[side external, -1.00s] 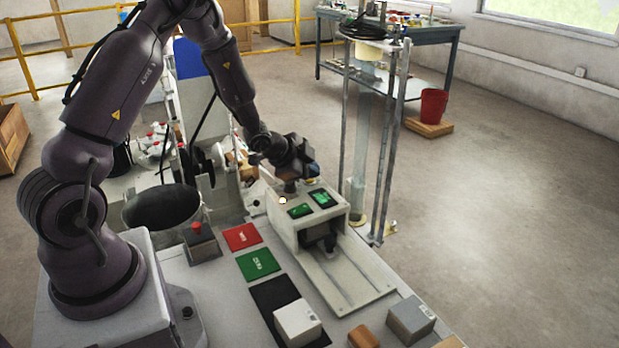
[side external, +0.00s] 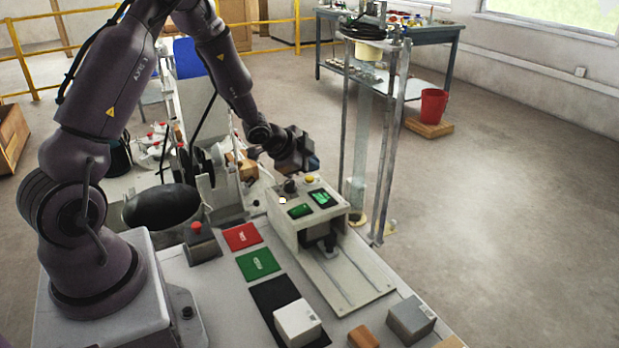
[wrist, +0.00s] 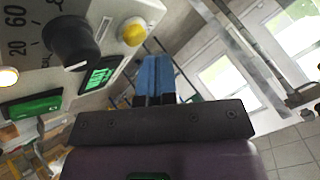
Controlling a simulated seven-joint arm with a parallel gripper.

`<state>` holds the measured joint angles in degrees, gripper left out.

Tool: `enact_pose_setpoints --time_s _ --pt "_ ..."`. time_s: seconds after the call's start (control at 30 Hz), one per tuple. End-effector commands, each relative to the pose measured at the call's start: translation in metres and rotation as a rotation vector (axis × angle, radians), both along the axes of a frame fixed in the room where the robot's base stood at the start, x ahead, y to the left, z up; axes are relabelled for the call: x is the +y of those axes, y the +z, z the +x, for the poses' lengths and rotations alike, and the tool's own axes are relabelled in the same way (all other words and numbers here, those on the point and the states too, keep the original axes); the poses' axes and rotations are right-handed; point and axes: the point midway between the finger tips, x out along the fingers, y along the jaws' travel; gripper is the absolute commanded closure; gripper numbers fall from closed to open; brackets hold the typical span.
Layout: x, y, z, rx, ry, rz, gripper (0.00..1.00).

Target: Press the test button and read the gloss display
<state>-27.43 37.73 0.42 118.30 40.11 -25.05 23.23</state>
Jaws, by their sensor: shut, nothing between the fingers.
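In the wrist view the yellow button (wrist: 134,32), the knob (wrist: 72,40) and a lit display (wrist: 101,74) show. My gripper (side external: 313,163) is shut and empty, above and behind the button and apart from it. Its blue fingers (wrist: 154,75) show in the wrist view.
A red pad (side external: 242,237), a green pad (side external: 258,265) and a white block (side external: 297,321) on a black mat lie left and front of the tester. A grey block (side external: 410,318) is at front right. A tall metal frame (side external: 385,150) stands behind right.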

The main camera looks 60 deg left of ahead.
Motion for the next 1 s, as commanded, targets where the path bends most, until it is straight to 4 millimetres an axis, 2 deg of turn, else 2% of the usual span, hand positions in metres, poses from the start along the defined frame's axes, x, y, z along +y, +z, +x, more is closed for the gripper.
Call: enact_pose_setpoints --time_s 0.53,1.0 --pt "0.001 0.047 0.0 -0.003 0.0 0.0 1.0" --pt "0.0 0.05 0.0 -0.001 0.001 0.001 1.0"
